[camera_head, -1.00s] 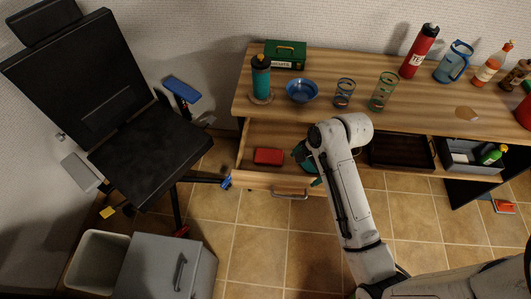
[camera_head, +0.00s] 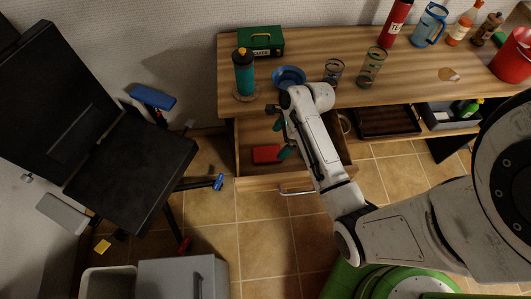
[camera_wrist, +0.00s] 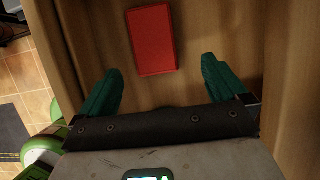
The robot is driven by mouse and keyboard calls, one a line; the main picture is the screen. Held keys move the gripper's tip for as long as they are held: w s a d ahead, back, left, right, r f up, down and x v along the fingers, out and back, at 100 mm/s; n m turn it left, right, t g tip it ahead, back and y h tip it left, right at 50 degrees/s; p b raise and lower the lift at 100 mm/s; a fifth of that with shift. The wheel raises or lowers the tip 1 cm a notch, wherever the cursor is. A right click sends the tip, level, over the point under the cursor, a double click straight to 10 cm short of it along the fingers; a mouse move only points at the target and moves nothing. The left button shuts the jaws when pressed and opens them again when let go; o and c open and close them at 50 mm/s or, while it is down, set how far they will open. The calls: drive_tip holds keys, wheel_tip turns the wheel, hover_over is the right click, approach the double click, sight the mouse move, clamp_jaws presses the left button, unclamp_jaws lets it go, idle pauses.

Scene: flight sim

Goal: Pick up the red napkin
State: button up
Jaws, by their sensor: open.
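The red napkin (camera_wrist: 152,40) is a folded red rectangle lying flat on the wooden bottom of the open drawer (camera_head: 258,183). In the head view the napkin (camera_head: 266,154) shows near the drawer's front, left of my gripper. My gripper (camera_wrist: 158,75) is open and empty, with its green fingers spread wide. In the wrist view the napkin lies just beyond the fingertips, between their lines, nearer the left finger. In the head view my gripper (camera_head: 283,138) is over the drawer, partly hidden by my arm. I cannot tell its exact height above the drawer bottom.
The wooden desk (camera_head: 310,75) above carries a teal bottle (camera_head: 244,75), a blue bowl (camera_head: 289,77), a green box (camera_head: 262,40) and glasses. A black chair (camera_head: 130,160) stands left. A grey bin (camera_head: 180,278) stands on the tiled floor in front.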

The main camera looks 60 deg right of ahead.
sight(273, 153)
drive_tip(key=shift+s+a+x, duration=0.15)
drive_tip(key=shift+x, duration=1.3)
drive_tip(key=shift+s+a+x, duration=0.1)
drive_tip(key=shift+s+x, duration=0.05)
drive_tip(key=shift+x, duration=1.3)
drive_tip(key=shift+c, duration=0.3)
drive_tip(key=c, duration=1.1)
